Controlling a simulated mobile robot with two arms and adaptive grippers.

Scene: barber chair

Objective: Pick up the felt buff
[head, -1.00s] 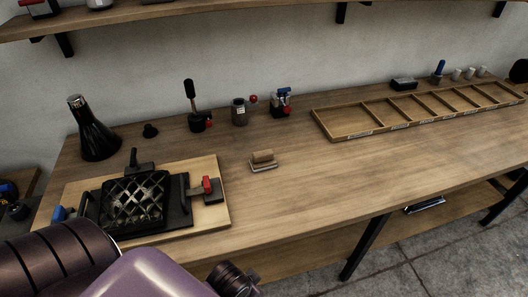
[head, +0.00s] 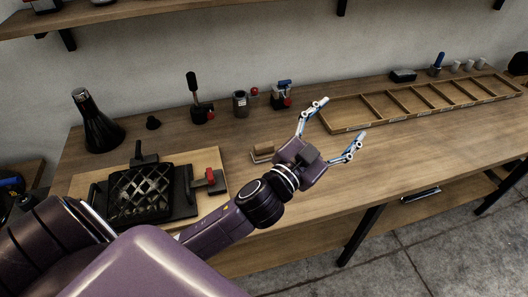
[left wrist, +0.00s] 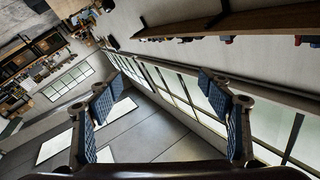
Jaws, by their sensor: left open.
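The felt buff (head: 263,153), a small block with a tan wooden grip on top and a pale base, sits on the wooden bench in the head view. My left gripper (head: 340,120) is open and empty above the bench, just right of the buff. Its body hides the buff's right end. In the left wrist view the two blue-padded fingers (left wrist: 165,115) are spread wide with nothing between them. That view looks out into the room and does not show the buff. My right gripper is in neither view.
A board with a black latticed block and clamps (head: 140,190) lies left of my arm. A black cone-shaped bottle (head: 96,122), small tools and a jar (head: 240,104) stand along the back. A long divided wooden tray (head: 350,124) lies behind the gripper. The right front of the bench is clear.

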